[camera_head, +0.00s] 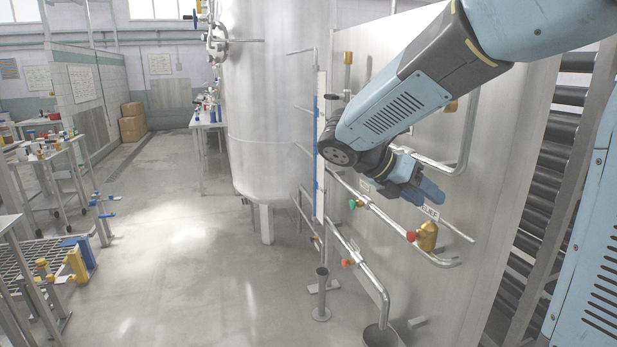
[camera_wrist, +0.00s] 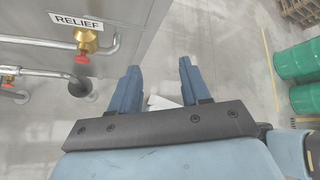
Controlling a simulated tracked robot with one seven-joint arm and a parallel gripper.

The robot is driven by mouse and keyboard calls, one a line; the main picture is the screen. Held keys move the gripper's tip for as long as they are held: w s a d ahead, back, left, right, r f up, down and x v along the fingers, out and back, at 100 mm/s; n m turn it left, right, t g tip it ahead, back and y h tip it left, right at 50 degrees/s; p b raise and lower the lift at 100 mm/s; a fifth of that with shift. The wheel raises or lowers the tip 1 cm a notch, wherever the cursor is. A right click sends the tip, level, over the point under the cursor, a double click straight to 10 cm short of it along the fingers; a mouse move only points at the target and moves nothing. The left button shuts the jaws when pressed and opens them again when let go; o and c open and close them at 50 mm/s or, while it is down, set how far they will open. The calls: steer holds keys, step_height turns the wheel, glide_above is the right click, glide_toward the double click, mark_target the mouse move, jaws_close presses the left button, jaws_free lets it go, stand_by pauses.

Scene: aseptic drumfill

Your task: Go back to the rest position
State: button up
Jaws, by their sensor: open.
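My gripper (camera_head: 424,192) is at the end of my blue arm, in front of the steel panel in the head view. In the wrist view my gripper (camera_wrist: 158,88) shows two blue fingers spread apart with nothing between them. A brass relief valve (camera_head: 427,236) with a red knob sits on the pipe just below the gripper in the head view. In the wrist view the same valve (camera_wrist: 87,42) is at the upper left, under a RELIEF label (camera_wrist: 76,21). The fingers are apart from it.
A steel panel (camera_head: 490,150) with pipes stands close beside my arm. A large steel tank (camera_head: 275,100) stands behind. Green drums (camera_wrist: 300,62) are at the right of the wrist view. Carts stand at the far left of the head view, with open floor (camera_head: 170,240) between.

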steer(key=s+m+t+y, duration=0.4)
steer(key=s+m+y, duration=0.7)
steer(key=m, duration=1.4)
steer(key=s, duration=0.4)
steer(key=shift+s+d+f+m+t, duration=0.15)
steer(key=shift+s+m+t, duration=0.2)
steer(key=shift+m+t, duration=0.05)
